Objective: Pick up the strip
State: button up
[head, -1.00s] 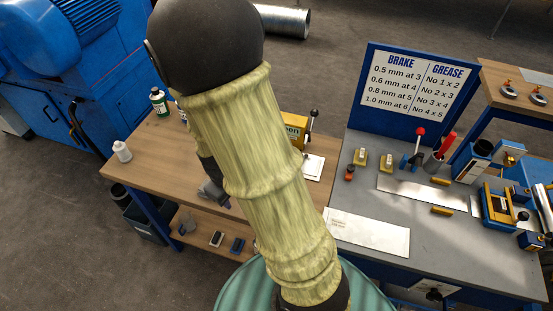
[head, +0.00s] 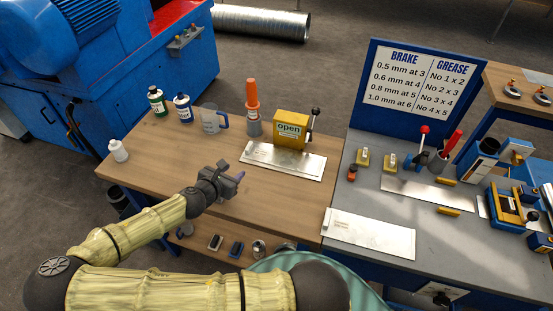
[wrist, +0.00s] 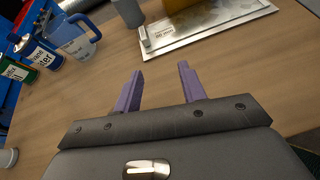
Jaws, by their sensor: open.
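Several flat silvery metal pieces are in view, and I cannot tell for sure which is the strip. A long thin metal strip (head: 420,191) lies on the grey bench among small yellow blocks. A wider pale metal sheet (head: 368,234) lies at the bench's front left. A metal plate (head: 262,158) lies on the wooden table under a yellow box marked "open" (head: 291,130); the plate also shows at the top of the wrist view (wrist: 190,40). My gripper (head: 241,179) is open and empty above the wooden table, left of and nearer than that plate. It also shows in the wrist view (wrist: 160,72).
Bottles (head: 157,101), a jug (head: 214,119) and an orange-topped tool (head: 253,105) stand at the wooden table's back. A white bottle (head: 118,151) stands at its left edge. A red-knobbed lever (head: 419,148) and yellow clamps crowd the grey bench. The wooden table's front right is clear.

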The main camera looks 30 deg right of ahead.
jog(key=shift+w+a+r+n+t, duration=0.35)
jog(key=shift+w+n+t, duration=0.05)
jog(key=shift+w+n, duration=0.15)
jog(key=shift+w+a+r+n+t, duration=0.35)
jog(key=shift+w+n+t, duration=0.1)
jog(key=shift+n, duration=0.1)
jog(key=shift+f, duration=0.1)
jog(key=p+x, duration=0.2)
jog(key=x, duration=0.9)
jog(key=shift+d+p, duration=0.3)
jog(key=shift+p, duration=0.1)
jog(key=shift+w+d+f, duration=0.2)
jog(key=shift+d+f, duration=0.05)
jog(key=shift+d, duration=0.05)
